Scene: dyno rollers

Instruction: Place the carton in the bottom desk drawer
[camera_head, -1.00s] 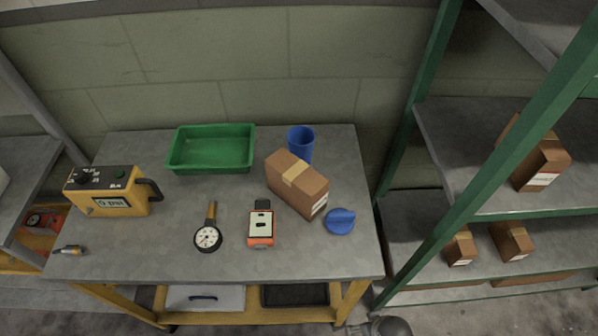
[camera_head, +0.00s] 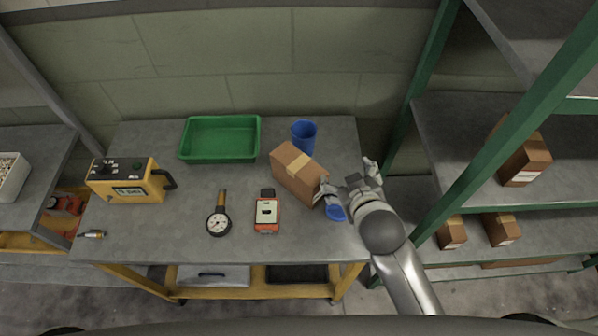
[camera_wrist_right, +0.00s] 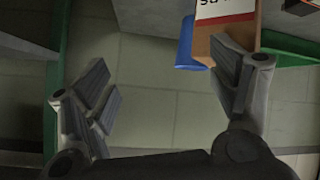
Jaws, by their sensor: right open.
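A brown cardboard carton (camera_head: 297,172) with a tan tape strip stands on the right part of the grey desk (camera_head: 180,225). My right gripper (camera_head: 346,182) is open just right of the carton, with one finger close to its near right end. I cannot tell whether that finger touches it. In the right wrist view the carton (camera_wrist_right: 222,38) shows its white and red label beside the right-hand finger; nothing is between the fingers. My left gripper is not in view.
A blue cup (camera_head: 303,137) stands behind the carton, and a blue round item (camera_head: 335,212) lies under my right gripper. A green tray (camera_head: 220,138), yellow meter (camera_head: 128,182), dial gauge (camera_head: 218,222) and orange device (camera_head: 267,214) lie leftward. A green-framed shelf (camera_head: 480,160) stands right.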

